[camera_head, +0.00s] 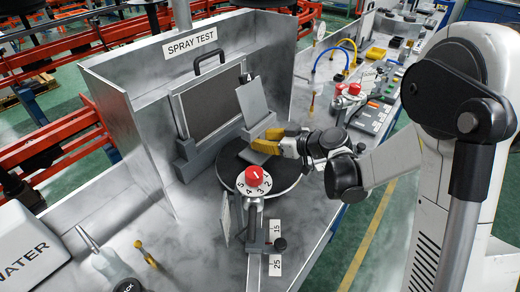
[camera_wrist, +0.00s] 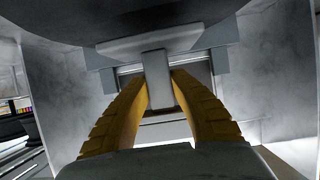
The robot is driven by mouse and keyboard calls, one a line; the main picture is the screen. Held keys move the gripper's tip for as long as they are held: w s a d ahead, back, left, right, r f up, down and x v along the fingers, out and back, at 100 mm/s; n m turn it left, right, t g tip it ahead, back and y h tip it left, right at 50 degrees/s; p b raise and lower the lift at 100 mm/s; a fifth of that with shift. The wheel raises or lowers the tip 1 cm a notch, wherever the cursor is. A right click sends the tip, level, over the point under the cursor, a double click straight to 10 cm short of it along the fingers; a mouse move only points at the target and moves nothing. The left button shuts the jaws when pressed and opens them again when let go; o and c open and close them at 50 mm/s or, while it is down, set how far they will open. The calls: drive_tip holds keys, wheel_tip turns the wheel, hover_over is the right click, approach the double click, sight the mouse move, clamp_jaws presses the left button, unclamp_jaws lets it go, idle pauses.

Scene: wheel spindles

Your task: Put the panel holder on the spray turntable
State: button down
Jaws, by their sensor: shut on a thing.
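The panel holder (camera_wrist: 157,72) has a light grey post and a wide foot in the wrist view. In the head view it carries a tilted flat grey panel (camera_head: 252,101). My gripper (camera_head: 275,139) has its yellow fingers shut on it; in the wrist view the fingers (camera_wrist: 160,85) close around the post. The spray turntable (camera_head: 229,162) is a dark round disc directly below the holder in the head view. A dark round surface fills the top of the wrist view, right by the foot. Whether the foot touches the disc, I cannot tell.
A dark filter panel with a handle (camera_head: 212,104) stands behind the turntable, inside the metal SPRAY TEST booth (camera_head: 120,85). A numbered dial with a red knob (camera_head: 254,178) stands close in front of the disc. A yellow-tipped nozzle (camera_head: 144,252) is at front left.

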drive_tip(key=shift+f+b, duration=0.6)
drive_tip(key=shift+f, duration=0.95)
drive_tip(key=shift+f, duration=0.1)
drive_tip(key=shift+f, duration=0.15)
drive_tip(key=c, duration=1.2)
unclamp_jaws()
drive_tip(key=shift+c, duration=0.2)
